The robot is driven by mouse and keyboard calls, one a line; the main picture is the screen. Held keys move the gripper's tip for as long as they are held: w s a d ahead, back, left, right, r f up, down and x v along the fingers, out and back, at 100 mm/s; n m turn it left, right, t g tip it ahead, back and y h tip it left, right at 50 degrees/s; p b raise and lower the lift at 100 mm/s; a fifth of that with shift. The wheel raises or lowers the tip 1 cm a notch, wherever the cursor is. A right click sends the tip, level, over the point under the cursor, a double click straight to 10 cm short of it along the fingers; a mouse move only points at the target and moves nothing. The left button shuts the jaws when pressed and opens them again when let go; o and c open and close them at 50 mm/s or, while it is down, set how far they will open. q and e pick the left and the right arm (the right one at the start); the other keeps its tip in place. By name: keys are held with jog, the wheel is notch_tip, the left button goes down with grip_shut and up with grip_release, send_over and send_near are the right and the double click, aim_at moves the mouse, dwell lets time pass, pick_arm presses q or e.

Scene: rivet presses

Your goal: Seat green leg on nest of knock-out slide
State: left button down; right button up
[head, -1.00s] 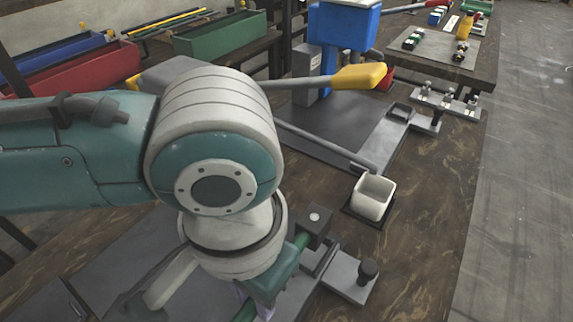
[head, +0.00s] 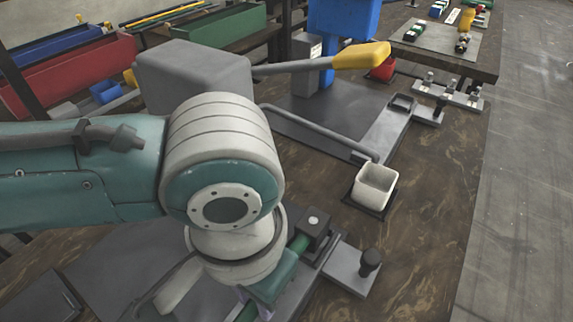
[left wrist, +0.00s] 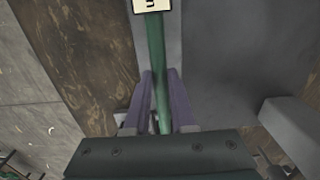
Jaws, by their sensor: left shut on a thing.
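My left gripper (head: 254,304) is low in the head view, mostly hidden under its own wrist. In the left wrist view its two purple fingers (left wrist: 160,78) are shut on the green leg (left wrist: 156,50), a long thin green bar running away from them. In the head view a green length (head: 299,243), which looks like the leg, shows beside a dark block with a pale button (head: 315,222). The knock-out slide appears to be the grey plate (head: 343,268) with a black knob (head: 370,262). Its nest and the leg's contact with it cannot be made out. My right gripper is out of view.
A white square cup (head: 375,187) stands on a dark pad behind the slide. A press with a yellow-handled lever (head: 361,56) and a blue column stands farther back. Red (head: 75,75) and green bins are at the back left. Bare wooden bench lies right of the slide.

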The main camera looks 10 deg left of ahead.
pick_arm(q)
jog(key=shift+f, duration=0.65)
jog(key=c, duration=0.7)
grip_release()
notch_tip(320, 180, up, 10)
jog(key=shift+f+p, duration=0.15)
jog(key=shift+p, duration=1)
jog(key=s+d+r+t+h+p, duration=0.2)
jog(key=s+d+r+h+p, duration=0.1)
jog(key=d+r+h+p, duration=0.15)
jog(key=s+a+r+n+t+y+p, duration=0.1)
jog(key=s+a+r+y, duration=0.15)
jog(key=a, duration=0.55)
jog(key=s+a+r+n+y+p, duration=0.1)
jog(key=s+a+y, duration=0.15)
jog(key=a, duration=0.55)
jog(key=shift+t+h, duration=0.3)
jog(key=shift+h, duration=0.05)
jog(key=r+p, duration=2.4)
jog(key=p, duration=0.1)
jog(key=d+r+p, duration=0.1)
jog(key=r+p, duration=1.1)
jog(key=r, duration=0.1)
jog(key=shift+r, duration=0.1)
